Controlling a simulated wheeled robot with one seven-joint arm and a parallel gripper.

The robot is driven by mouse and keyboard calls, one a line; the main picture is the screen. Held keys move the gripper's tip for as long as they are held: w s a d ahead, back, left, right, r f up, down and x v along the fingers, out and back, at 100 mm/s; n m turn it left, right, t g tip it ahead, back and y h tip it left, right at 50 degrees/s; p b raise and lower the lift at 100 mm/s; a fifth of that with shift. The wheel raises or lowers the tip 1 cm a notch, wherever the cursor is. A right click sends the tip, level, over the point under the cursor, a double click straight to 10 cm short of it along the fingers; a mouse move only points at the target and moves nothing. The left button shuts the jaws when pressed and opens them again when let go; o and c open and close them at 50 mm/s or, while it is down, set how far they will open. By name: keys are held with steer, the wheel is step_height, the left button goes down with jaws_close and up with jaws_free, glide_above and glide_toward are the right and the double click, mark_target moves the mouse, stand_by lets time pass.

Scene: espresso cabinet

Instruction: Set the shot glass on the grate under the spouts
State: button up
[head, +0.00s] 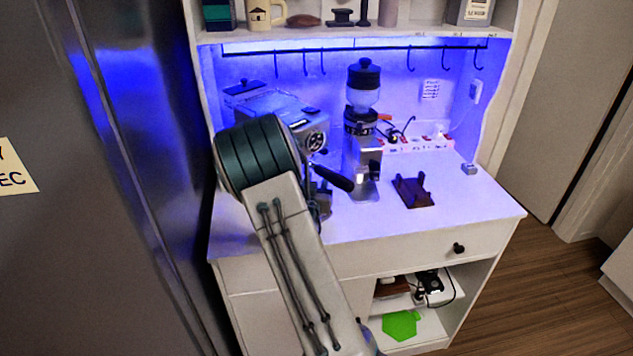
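The espresso machine (270,104) is a silver box at the back left of the lit white counter (440,215). Its round gauge (315,141) and a black handle (333,178) pointing right show past my arm. My arm, with a dark green ribbed joint, covers the machine's lower front. The spouts and the grate are hidden behind it. I cannot make out the shot glass anywhere. My gripper is hidden behind my own arm, so its opening and anything in it cannot be seen.
A coffee grinder (362,140) stands right of the machine. A dark brown stand (413,191) and a small grey object (469,168) lie farther right. A power strip (415,144) runs along the back wall. The counter's front right is clear. A tall steel fridge (90,230) borders the left.

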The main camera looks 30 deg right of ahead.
steer(key=shift+r+p, duration=0.65)
steer(key=shift+p, duration=0.15)
steer(key=s+a+r+n+g+y+b, duration=0.25)
steer(key=s+a+y, duration=0.35)
steer(key=s+a, duration=0.3)
steer(key=s+a+r+n+g+y+b, duration=0.1)
steer(key=s+a+n+g+y, duration=0.15)
steer(key=s+a+y, duration=0.45)
steer(key=s+a+r+n+g+h, duration=0.1)
steer(key=s+g, duration=0.2)
steer(key=s, duration=0.6)
steer(key=s+a+r+n+g+h, duration=0.1)
steer(key=s+a+r+g, duration=0.1)
steer(key=s, duration=0.7)
steer(key=shift+a+n+g, duration=0.25)
steer(key=shift+n+g, duration=0.05)
steer(key=shift+g, duration=0.1)
